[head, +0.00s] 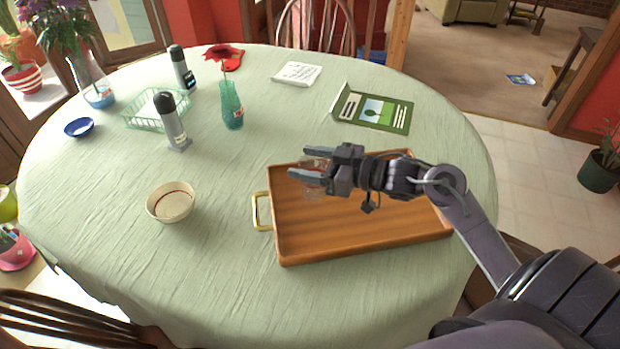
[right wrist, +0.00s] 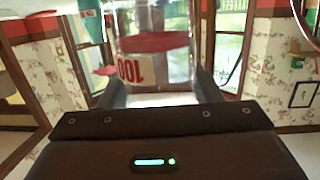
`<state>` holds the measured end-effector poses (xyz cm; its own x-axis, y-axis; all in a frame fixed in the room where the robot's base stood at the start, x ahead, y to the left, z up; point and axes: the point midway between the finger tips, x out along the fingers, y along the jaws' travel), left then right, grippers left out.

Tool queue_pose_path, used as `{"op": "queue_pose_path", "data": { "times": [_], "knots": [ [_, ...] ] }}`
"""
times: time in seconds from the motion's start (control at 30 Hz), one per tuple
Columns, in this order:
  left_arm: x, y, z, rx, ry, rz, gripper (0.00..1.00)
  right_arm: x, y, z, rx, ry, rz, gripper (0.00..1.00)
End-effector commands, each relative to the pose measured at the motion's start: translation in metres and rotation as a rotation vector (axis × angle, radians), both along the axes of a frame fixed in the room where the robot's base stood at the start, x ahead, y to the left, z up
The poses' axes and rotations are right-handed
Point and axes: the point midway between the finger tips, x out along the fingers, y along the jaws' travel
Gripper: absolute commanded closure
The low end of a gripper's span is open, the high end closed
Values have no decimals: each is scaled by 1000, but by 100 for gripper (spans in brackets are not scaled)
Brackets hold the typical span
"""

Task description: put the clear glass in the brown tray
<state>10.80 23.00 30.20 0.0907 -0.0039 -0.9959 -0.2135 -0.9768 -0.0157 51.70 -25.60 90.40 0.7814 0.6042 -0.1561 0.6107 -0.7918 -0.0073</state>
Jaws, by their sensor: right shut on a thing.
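The clear glass (right wrist: 160,75) shows large in the right wrist view, between the fingers of my right gripper, with a red band and a label on it. In the head view my right gripper (head: 306,166) is shut on the glass (head: 312,190), over the left part of the brown tray (head: 350,245). The glass is see-through and partly hidden by the fingers. I cannot tell whether its base touches the tray. The tray lies on the table with a brass handle at its left end. My left gripper is not in view.
A cream bowl (head: 171,202) stands left of the tray. A teal vase (head: 231,106), a grey and black device (head: 171,122), a green basket (head: 150,112) and a blue bowl (head: 79,127) stand farther back. A green booklet (head: 374,110) lies behind the tray. The table's front left is clear.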

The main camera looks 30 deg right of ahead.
Motion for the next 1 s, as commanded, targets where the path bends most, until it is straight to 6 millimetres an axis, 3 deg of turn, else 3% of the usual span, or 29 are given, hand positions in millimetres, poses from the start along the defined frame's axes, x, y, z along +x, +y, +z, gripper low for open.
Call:
{"op": "queue_pose_path", "data": {
  "times": [0.4,0.8,0.83,1.0],
  "knots": [
    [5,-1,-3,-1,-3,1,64,0,0,-46,0,-2,-1,82],
    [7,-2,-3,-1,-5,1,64,0,0,-51,0,-1,0,82],
    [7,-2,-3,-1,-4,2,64,0,0,-51,-1,-1,0,38],
    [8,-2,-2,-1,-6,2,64,0,0,-50,-1,-1,0,20]
  ]
}}
